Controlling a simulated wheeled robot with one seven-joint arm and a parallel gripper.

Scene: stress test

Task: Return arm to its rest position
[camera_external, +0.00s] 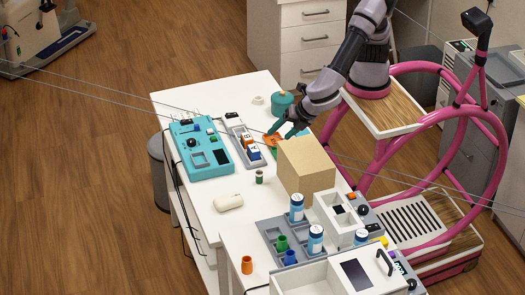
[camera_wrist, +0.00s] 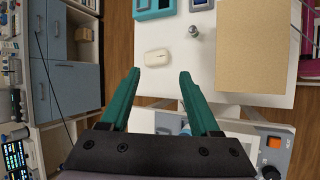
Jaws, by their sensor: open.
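My gripper (camera_external: 280,131) is at the end of my grey arm (camera_external: 345,62), which reaches from the pink-framed base at right over the white table (camera_external: 190,97). Its teal fingers point down beside the cardboard box (camera_external: 305,168). In the wrist view my gripper (camera_wrist: 157,72) shows its two fingers spread apart with nothing between them. An orange piece (camera_external: 271,139) is close to the fingertips in the external view; I cannot tell whether they touch it.
A teal device (camera_external: 200,146), a grey strip with blocks (camera_external: 240,140) and a teal round container (camera_external: 282,102) stand nearby. A white rounded object (camera_external: 229,201) lies forward, also in the wrist view (camera_wrist: 157,57). Bottles stand on a grey tray (camera_external: 268,227). Thin cables cross the external view.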

